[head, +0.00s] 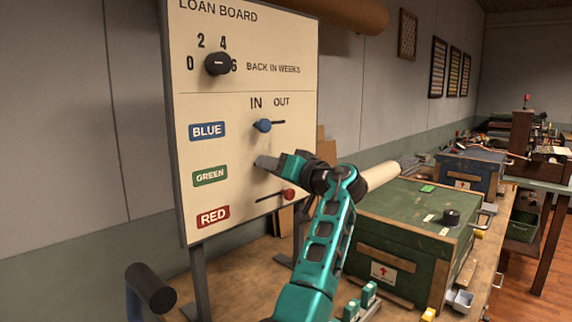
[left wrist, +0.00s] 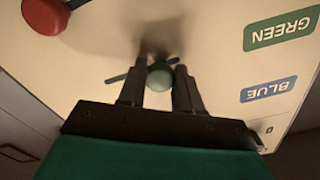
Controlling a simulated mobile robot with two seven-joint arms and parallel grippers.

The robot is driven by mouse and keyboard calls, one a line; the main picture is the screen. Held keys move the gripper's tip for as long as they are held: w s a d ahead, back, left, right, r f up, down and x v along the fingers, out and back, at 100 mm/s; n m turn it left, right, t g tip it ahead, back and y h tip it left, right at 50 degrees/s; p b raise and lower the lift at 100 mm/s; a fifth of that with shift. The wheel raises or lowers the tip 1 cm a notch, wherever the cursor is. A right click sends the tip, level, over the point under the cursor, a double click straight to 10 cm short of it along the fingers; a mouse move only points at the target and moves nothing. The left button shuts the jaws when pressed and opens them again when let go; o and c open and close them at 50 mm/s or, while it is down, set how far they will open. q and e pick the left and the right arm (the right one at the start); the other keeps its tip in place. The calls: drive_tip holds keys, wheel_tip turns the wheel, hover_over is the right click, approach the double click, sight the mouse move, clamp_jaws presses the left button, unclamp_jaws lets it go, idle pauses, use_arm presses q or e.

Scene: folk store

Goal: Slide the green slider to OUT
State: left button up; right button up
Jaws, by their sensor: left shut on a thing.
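The loan board (head: 245,90) stands upright at the left of the head view, with IN and OUT headings above its slider rows. My left gripper (head: 264,162) is at the row of the GREEN label (head: 210,176) and hides the green slider there. In the left wrist view, the green slider knob (left wrist: 160,78) sits between the fingers of my left gripper, which is shut on it. Its dark slot (left wrist: 116,78) shows mostly on the OUT side of the knob, with a short piece beyond it on the IN side. My right gripper is not in view.
The blue slider (head: 262,126) is at the IN end above, and the red slider (head: 289,195) is at the OUT end below. A dial (head: 218,64) is higher on the board. A green crate (head: 400,235) stands on the bench at the right.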

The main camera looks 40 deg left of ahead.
use_arm(q)
drive_tip(key=w+b, duration=0.1)
drive_tip(key=w, duration=0.5)
drive_tip(key=shift+w+d, duration=0.3)
drive_tip(key=o, duration=1)
drive_tip(key=shift+c, duration=0.2)
drive_tip(key=shift+d, duration=0.15)
drive_tip(key=d+b, duration=0.1)
drive_tip(key=d, duration=0.7)
drive_tip(key=shift+s+d, duration=0.35)
drive_tip(key=shift+s, duration=0.05)
drive_tip(key=shift+d, duration=0.1)
